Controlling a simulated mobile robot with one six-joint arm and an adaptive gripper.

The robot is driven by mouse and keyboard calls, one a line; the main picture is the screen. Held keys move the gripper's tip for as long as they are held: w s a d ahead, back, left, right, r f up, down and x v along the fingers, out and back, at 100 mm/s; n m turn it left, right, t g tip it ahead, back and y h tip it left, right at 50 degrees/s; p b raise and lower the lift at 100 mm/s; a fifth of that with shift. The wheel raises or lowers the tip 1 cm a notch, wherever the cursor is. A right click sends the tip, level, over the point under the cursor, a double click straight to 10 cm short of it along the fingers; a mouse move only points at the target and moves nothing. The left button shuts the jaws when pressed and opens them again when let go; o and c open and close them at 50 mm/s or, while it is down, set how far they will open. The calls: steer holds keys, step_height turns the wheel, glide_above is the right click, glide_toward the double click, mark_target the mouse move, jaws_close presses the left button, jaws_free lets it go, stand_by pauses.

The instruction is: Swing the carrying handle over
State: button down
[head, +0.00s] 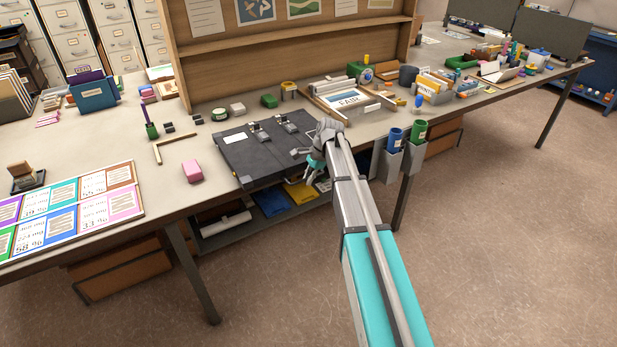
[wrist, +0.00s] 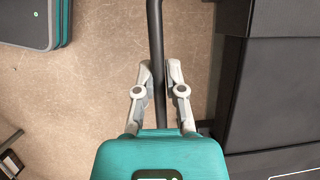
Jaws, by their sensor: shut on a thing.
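A flat dark grey case (head: 255,165) lies on the table at the front edge in the head view, with two latches on top and a white label. Its dark side also shows at the right of the wrist view (wrist: 275,90). The carrying handle (wrist: 155,30) is a dark bar running top to bottom in the wrist view, beside the case. My gripper (wrist: 160,78) is shut on this bar, one finger on each side. In the head view my gripper (head: 303,154) is at the case's front right edge, and the handle is hard to make out there.
A pink block (head: 192,171) lies left of the case. A tray with papers (head: 348,98) stands behind it to the right. Blue and green cups (head: 393,140) hang in holders at the table edge. A shelf below holds blue and yellow folders (head: 270,202).

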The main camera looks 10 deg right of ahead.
steer(key=shift+r+g, duration=0.15)
steer(key=shift+g, duration=0.25)
steer(key=c, duration=0.7)
jaws_free()
steer(key=shift+t, duration=0.3)
